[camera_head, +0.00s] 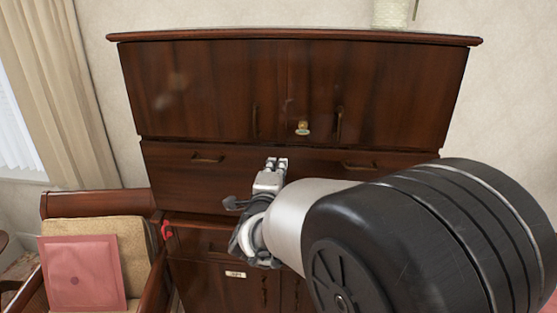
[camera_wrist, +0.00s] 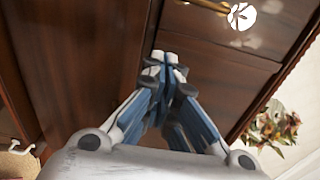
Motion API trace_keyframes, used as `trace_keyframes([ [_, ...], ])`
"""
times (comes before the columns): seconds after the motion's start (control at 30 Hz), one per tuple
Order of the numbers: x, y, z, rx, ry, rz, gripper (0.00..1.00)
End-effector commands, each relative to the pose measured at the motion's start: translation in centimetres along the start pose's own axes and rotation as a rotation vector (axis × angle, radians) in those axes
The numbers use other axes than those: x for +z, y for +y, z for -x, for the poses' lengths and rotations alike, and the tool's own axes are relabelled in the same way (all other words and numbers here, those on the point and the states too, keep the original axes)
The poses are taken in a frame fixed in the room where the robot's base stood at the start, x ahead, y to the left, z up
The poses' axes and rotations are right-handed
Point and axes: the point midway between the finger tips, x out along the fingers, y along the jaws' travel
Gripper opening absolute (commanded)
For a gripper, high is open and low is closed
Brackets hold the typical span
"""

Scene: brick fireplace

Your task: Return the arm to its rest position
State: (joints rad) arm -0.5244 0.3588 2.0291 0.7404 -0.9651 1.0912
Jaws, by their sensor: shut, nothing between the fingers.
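My gripper (camera_head: 277,164) is in front of the dark wooden cabinet, at the height of its wide drawer and between the two drawer handles. In the wrist view, my gripper (camera_wrist: 167,58) has its fingertips together with nothing between them. The cabinet (camera_head: 210,85) fills the middle of the head view and most of the wrist view (camera_wrist: 85,60). My arm reaches in from the lower right and hides part of the cabinet's lower right side.
A wooden armchair (camera_head: 150,212) with a pink cushion (camera_head: 82,272) stands at the lower left. A curtain (camera_head: 55,90) hangs by the window. A light vase (camera_head: 391,13) stands on the cabinet top. Flowers (camera_wrist: 272,128) show at the right of the wrist view.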

Motion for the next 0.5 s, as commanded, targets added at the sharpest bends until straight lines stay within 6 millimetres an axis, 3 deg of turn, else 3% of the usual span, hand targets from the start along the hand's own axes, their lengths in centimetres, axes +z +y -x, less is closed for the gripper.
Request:
trace_keyframes([
  [0.27, -1.7, -1.1, 2.2, 0.099, -0.107, 0.149, 0.00],
  [0.37, -3.4, -1.2, 4.9, 0.193, -0.222, 0.323, 0.00],
  [0.5, -6.6, 0.1, 10.9, 0.329, -0.399, 0.617, 0.00],
])
